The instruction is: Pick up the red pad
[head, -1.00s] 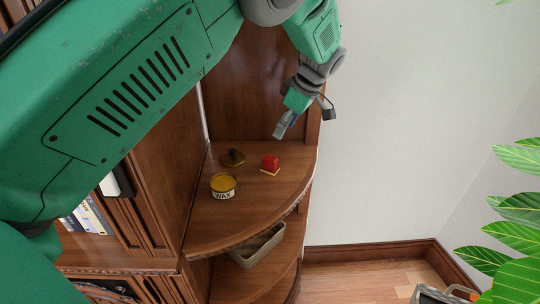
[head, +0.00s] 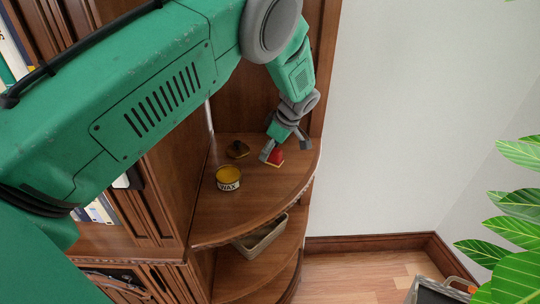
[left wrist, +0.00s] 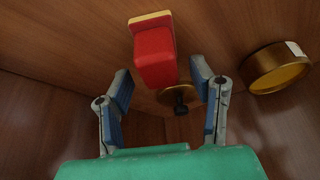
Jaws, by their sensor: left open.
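The red pad (head: 276,158) is a small red block with a tan edge, resting on the wooden corner shelf (head: 230,222). In the left wrist view the pad (left wrist: 154,54) appears just beyond and between the fingertips. My left gripper (head: 284,149) is just above and beside the pad in the head view and partly covers it. In the left wrist view my left gripper (left wrist: 163,88) has its fingers spread apart with nothing between them. My right gripper is not in view.
A yellow wax tin (head: 228,178) stands left of the pad, with a dark brass knobbed object (head: 238,149) behind it. A basket (head: 262,236) sits on the lower shelf. Green leaves (head: 515,205) stand at the right. The front of the shelf is clear.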

